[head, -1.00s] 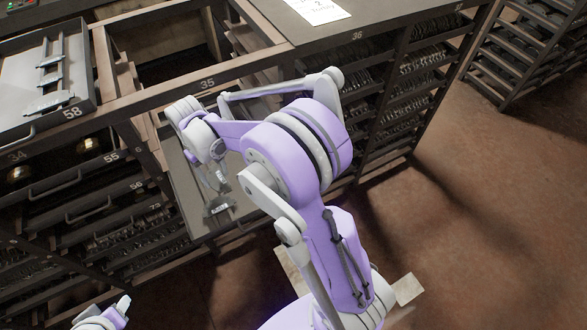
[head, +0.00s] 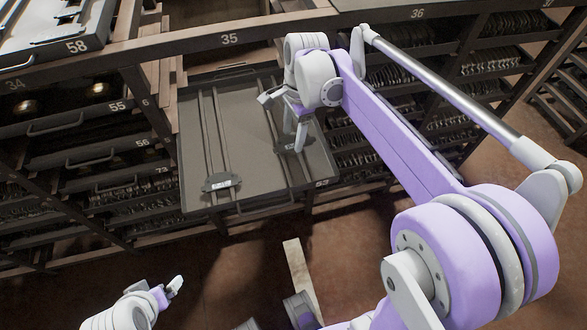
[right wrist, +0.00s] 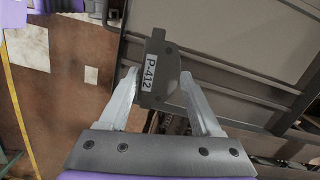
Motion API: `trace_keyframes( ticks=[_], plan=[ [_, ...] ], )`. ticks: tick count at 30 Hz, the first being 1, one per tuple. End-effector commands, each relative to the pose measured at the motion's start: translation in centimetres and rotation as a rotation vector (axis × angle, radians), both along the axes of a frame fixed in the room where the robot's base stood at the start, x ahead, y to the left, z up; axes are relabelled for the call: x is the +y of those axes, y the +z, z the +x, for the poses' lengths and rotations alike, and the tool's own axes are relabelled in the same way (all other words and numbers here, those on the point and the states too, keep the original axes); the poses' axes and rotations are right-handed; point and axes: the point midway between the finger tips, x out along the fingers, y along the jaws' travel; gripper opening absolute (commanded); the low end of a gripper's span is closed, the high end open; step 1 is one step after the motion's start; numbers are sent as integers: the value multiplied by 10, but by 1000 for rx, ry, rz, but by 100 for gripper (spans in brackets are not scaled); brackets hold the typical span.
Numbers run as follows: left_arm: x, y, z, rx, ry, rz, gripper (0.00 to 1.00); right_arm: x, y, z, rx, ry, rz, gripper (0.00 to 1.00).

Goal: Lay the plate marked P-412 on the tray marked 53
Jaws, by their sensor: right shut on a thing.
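The plate marked P-412 (right wrist: 157,75) is a small dark grey piece with a white label, between the fingers of my right gripper in the right wrist view. My right gripper (right wrist: 166,102) is shut on it. In the head view the right gripper (head: 290,130) is over the right part of a pulled-out grey tray (head: 250,150), whose front label seems to read 53. The plate is hard to make out there. I cannot tell whether it touches the tray. My left gripper (head: 172,288) is low at the left, away from the tray; its opening is unclear.
Inside the tray, a small labelled dark piece (head: 221,182) sits at the front left, at the end of thin rails. Tray 58 (head: 55,35) stands at upper left. Drawers 55 and 56 are left of the tray, and racks of parts (head: 400,70) are at right.

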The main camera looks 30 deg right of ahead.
Motion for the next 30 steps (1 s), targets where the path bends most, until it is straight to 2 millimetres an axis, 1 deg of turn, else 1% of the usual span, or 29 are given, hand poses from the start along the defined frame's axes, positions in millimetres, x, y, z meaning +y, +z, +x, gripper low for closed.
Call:
trace_keyframes(
  ticks=[3,9,14,21,24,30],
  plan=[
    [0,-4,-1,2,0,0,95,-2,-9,-1,-1,-49,2,0],
    [0,-7,-1,3,0,0,95,-2,-45,-1,-1,-52,3,0],
    [0,-9,-1,3,0,0,95,-1,-61,-1,-1,-51,2,0],
    [0,-12,-2,4,0,0,95,-1,-93,-1,-1,-49,2,0],
    [0,-13,-2,4,0,0,95,-1,-97,-1,-1,-49,2,0],
    [0,-12,-2,4,0,0,95,-1,-97,-1,-1,-49,2,0]
  ],
)
